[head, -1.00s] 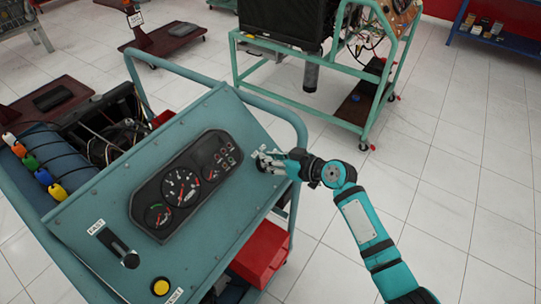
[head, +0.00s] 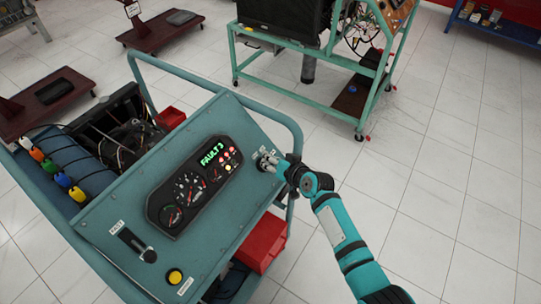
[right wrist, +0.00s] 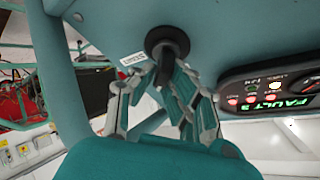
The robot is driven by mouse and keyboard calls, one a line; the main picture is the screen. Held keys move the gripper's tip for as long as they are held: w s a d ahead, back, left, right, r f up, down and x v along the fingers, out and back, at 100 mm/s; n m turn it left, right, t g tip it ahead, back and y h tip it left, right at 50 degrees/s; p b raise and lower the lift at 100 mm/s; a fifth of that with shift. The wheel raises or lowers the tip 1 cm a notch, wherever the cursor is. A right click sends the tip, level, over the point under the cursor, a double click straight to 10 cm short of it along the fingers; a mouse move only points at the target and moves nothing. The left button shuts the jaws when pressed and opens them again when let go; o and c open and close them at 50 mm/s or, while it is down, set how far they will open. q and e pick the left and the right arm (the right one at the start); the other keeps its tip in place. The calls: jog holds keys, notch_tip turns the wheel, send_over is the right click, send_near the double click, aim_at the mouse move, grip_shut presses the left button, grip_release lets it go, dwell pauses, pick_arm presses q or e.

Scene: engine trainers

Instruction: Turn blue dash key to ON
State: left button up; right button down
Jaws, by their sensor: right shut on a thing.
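The blue dash (head: 215,240) is a sloped panel on a blue-green engine trainer. Its black gauge cluster (head: 193,188) is lit, with green text reading FAULT 3 and small lamps on; the lit display also shows in the right wrist view (right wrist: 292,108). The black key (right wrist: 168,48) sits in a round black switch near the panel's upper right edge, beside a small white label (right wrist: 133,59). My right gripper (head: 268,160) is shut on the key; its fingers close around it in the right wrist view (right wrist: 165,85), hiding part of it. My left gripper is not in view.
A lever slot (head: 136,244) and a yellow button (head: 175,276) are on the lower left of the panel. A blue-green tube rail (head: 290,125) runs close behind the gripper. A red box (head: 262,243) is below. Tiled floor at right is clear.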

dwell(0.4)
jog(key=c, duration=1.4)
grip_release()
jog(key=shift+o, duration=0.2)
jog(key=v, duration=1.2)
jog(key=shift+f, duration=0.1)
